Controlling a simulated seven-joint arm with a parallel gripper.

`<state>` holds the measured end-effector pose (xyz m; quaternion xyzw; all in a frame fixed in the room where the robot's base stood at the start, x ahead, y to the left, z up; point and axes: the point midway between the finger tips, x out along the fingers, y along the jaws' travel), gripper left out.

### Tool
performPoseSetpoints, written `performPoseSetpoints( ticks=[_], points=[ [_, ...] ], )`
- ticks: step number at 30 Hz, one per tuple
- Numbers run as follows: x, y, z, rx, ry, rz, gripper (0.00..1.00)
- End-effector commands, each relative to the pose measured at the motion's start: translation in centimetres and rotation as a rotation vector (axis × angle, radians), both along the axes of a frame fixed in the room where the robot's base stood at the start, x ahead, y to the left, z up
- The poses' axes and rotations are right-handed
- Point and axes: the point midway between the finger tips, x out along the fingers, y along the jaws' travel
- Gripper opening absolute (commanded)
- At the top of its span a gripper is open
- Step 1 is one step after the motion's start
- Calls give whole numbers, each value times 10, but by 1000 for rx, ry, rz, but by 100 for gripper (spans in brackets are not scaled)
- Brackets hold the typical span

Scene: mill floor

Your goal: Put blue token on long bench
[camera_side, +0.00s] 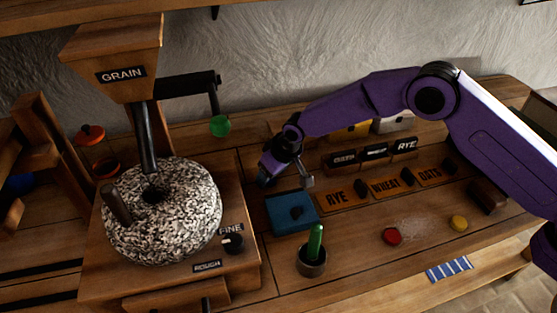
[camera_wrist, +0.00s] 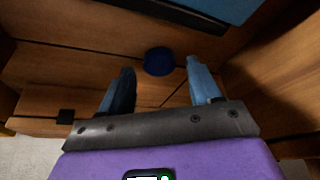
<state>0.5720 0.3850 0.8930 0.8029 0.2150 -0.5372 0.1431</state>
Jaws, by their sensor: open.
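The blue token (camera_wrist: 158,60) is a dark blue disc on a wooden surface in the wrist view. It lies between and slightly beyond the tips of my open gripper (camera_wrist: 160,68), with a gap to each finger. In the side view my gripper (camera_side: 287,176) points down over the work table, behind the blue square box. I cannot make out the token there; the gripper may hide it. A low wooden bench (camera_side: 396,290), apparently the long bench, runs along the front right below the table edge.
The blue box (camera_side: 291,212) and a cup (camera_side: 311,262) with a green stick stand near my gripper. The millstone (camera_side: 165,215) is at left. Red (camera_side: 391,236) and yellow (camera_side: 458,222) tokens lie at right. A striped cloth (camera_side: 449,269) lies on the bench.

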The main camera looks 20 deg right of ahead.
Motion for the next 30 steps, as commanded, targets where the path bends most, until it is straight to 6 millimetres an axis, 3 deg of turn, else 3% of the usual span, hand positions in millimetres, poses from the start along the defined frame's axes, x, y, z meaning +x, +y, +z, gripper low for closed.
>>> performPoseSetpoints(
  ticks=[18, 30],
  points=[
    [-32, -18, 90, 2, -2, 1, 63],
    [-38, -22, 105, 0, 0, 0, 63]
  ],
)
